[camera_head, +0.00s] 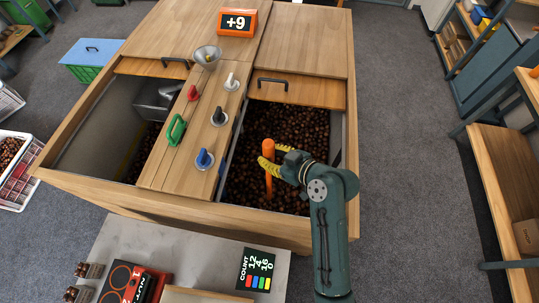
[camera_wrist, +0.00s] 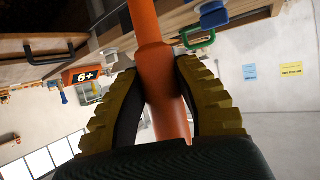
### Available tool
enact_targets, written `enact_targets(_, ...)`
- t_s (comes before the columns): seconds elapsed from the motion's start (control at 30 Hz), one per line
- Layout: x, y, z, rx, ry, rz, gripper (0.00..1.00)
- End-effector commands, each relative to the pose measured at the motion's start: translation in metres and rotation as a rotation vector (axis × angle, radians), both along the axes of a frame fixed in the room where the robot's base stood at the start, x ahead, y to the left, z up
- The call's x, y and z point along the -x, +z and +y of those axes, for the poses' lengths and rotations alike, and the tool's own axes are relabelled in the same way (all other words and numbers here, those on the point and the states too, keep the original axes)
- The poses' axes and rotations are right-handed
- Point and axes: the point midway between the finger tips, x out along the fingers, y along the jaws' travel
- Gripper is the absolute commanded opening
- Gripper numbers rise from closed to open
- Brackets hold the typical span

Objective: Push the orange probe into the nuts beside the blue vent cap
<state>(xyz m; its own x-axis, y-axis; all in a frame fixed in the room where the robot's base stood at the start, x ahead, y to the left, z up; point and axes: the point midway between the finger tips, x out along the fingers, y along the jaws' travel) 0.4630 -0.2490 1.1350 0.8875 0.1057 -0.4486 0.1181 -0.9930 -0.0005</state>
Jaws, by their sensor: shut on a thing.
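The orange probe (camera_head: 268,160) stands upright over the right-hand bin, its lower end at the chestnuts (camera_head: 300,125). My gripper (camera_head: 268,164) has its yellow fingers shut around the probe's shaft. In the wrist view the probe (camera_wrist: 155,60) runs between the two ridged fingers (camera_wrist: 165,95). The blue vent cap (camera_head: 204,158) sits on the wooden strip left of the probe, on a pale round base. Whether the probe's tip is under the nuts cannot be told for certain.
The wooden strip also bears a green handle (camera_head: 176,130), a black cap (camera_head: 219,115), a red cap (camera_head: 193,93), a white cap (camera_head: 231,82) and a metal funnel (camera_head: 208,56). The left bin holds a metal scoop (camera_head: 158,100). The bin's wooden front edge (camera_head: 270,218) lies near my arm.

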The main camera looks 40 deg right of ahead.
Motion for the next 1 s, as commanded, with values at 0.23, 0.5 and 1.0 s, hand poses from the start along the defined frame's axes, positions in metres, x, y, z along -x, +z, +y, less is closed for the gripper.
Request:
enact_targets(0.23, 0.0, 0.025, 0.0, 0.002, 0.0, -0.002, 0.0)
enact_targets(0.5, 0.0, 0.024, 0.0, 0.002, 0.0, -0.002, 0.0)
enact_targets(1.0, 0.0, 0.064, 0.0, 0.002, -0.001, -0.002, 0.0)
